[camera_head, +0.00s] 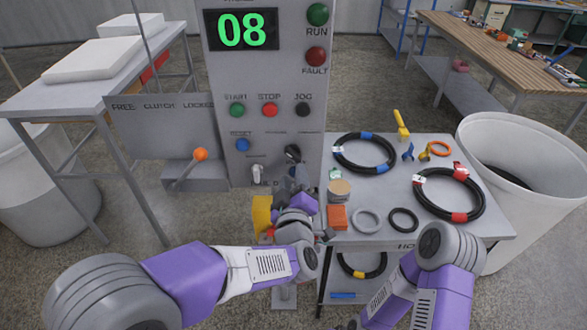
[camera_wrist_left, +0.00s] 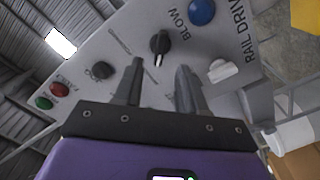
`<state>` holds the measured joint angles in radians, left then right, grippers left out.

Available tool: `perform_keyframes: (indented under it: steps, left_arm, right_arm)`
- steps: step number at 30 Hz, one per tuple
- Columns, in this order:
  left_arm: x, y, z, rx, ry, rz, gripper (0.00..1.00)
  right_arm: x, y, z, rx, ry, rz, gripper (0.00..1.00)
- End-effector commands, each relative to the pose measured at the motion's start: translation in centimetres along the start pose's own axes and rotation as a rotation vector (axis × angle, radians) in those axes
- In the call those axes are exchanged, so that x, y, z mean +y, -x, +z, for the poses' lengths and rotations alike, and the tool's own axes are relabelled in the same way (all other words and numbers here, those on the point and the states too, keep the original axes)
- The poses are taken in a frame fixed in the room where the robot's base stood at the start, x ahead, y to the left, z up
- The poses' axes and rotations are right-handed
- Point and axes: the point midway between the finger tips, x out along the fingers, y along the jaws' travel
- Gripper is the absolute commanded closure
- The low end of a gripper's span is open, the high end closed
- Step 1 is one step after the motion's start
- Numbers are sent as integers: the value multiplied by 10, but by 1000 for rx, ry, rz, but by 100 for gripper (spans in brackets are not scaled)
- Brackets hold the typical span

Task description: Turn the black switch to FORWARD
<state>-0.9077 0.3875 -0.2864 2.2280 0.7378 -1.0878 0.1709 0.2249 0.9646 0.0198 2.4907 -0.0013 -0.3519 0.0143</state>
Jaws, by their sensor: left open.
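The black switch (camera_head: 293,153) is a rotary knob on the lower right of the grey control panel (camera_head: 222,90). In the left wrist view the knob (camera_wrist_left: 160,43) shows in full, with a white mark at its lower end, toward my gripper. The lettering around it is too small to read. My left gripper (camera_head: 291,177) is just below the knob in the head view and partly hides the panel there. In the left wrist view its two fingers (camera_wrist_left: 160,78) are apart and empty, aimed at the knob and short of it. My right gripper is out of view.
Close by are a white toggle (camera_wrist_left: 221,71), a black JOG button (camera_head: 303,109) and a blue button (camera_head: 243,145). An orange-tipped lever (camera_head: 200,154) stands left. A table (camera_head: 500,222) with hoses, rings and an orange block (camera_head: 337,217) is right of my left gripper.

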Motion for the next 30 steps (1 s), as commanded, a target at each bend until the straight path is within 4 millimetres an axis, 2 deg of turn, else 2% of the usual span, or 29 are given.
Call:
perform_keyframes:
  steps: [12,18,25,30]
  left_arm:
    - [0,-60,0,-1,-3,-1,60]
    - [0,-71,0,-3,-3,0,60]
    - [0,-71,0,-3,-4,0,60]
    - [0,-71,0,-3,-4,0,86]
  right_arm:
    - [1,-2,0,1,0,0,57]
    - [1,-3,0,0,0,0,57]
    - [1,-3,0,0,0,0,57]
    - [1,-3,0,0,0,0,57]
